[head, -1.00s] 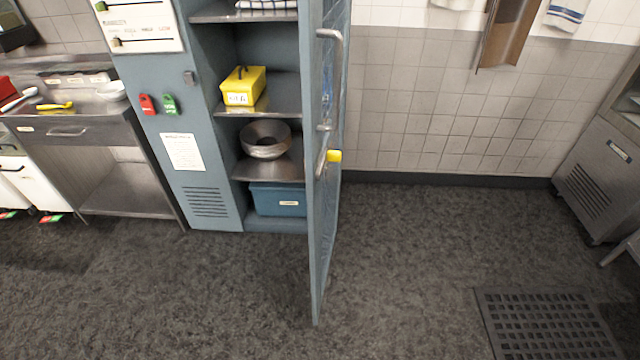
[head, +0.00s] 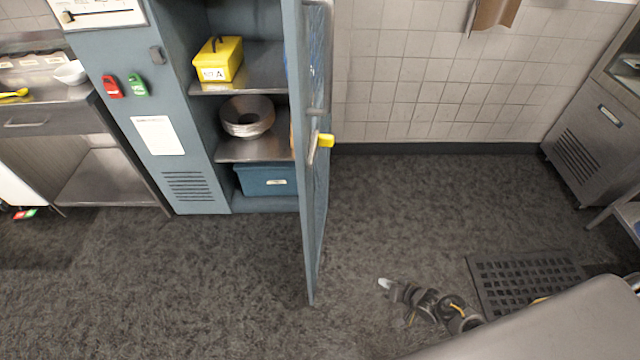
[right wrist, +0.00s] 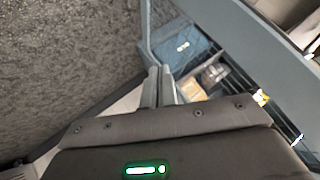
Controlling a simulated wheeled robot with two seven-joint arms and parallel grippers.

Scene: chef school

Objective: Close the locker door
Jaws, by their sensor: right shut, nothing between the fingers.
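The blue-grey locker (head: 185,120) stands at upper left in the head view. Its door (head: 311,215) is wide open, jutting toward me and seen nearly edge-on. My left gripper is not in view.
Locker shelves hold a yellow box (head: 218,60), metal bowls (head: 247,117) and a blue box (head: 262,180). A steel counter (head: 60,125) stands left. A floor grate (head: 525,280) and a steel appliance (head: 595,125) are at right. Floor around the door is clear.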

